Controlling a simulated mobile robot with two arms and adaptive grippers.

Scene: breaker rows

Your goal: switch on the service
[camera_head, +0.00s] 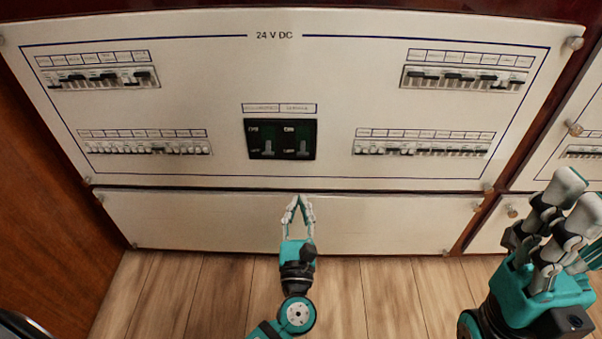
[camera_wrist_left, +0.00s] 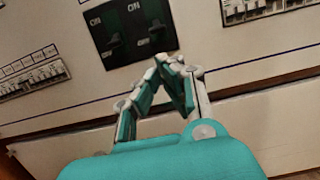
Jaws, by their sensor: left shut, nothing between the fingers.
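The service switch (camera_head: 303,147) is the right one of two grey levers in a dark module at the middle of the white panel, under a label that seems to read SERVICE. Its lever sits low, by the lower marking. The left lever (camera_head: 268,147) also sits low. The module also shows in the left wrist view (camera_wrist_left: 133,52), beyond the fingers. My left gripper (camera_head: 299,199) is shut and empty, below the module and apart from it in the picture. My right gripper (camera_head: 575,195) is at the right edge, partly cut off, away from the module.
Breaker rows flank the module: upper left (camera_head: 100,78), upper right (camera_head: 466,79), lower left (camera_head: 146,147), lower right (camera_head: 423,149). A plain white lower panel (camera_head: 190,222) runs beneath. A wooden wall (camera_head: 40,230) stands at left. The wooden floor (camera_head: 180,290) shows no loose objects.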

